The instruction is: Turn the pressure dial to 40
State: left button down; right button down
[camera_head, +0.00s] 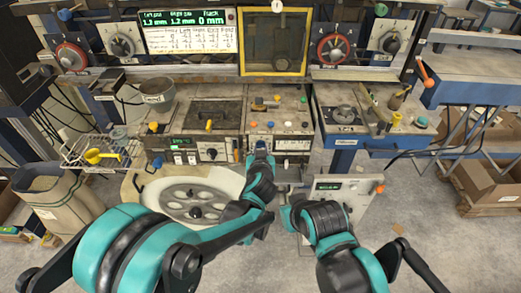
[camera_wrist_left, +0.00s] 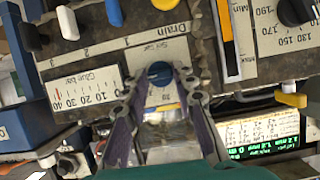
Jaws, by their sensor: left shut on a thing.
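The pressure dial (camera_wrist_left: 160,73) is a round blue knob on the worn grey machine panel in the left wrist view, which shows the panel upside down. My left gripper (camera_wrist_left: 162,90) is shut around the knob, one finger on each side; it also shows in the head view (camera_head: 261,146), where it hides the knob. Beside the knob is a white "Glue bar" gauge (camera_wrist_left: 82,92), with a red needle near its 40 mark. My right arm is low in the head view, right of centre; its fingers cannot be made out.
Colored knobs and switches crowd the panel, including a yellow one (camera_wrist_left: 165,4) and a white one (camera_wrist_left: 68,22). A round slotted plate (camera_head: 187,193) lies below the panel at left. A wire basket (camera_head: 88,152) hangs at far left. Grey floor is clear at lower right.

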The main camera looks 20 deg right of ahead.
pick_arm(q)
jog(key=c, duration=1.2)
grip_release()
jog(key=v, duration=1.2)
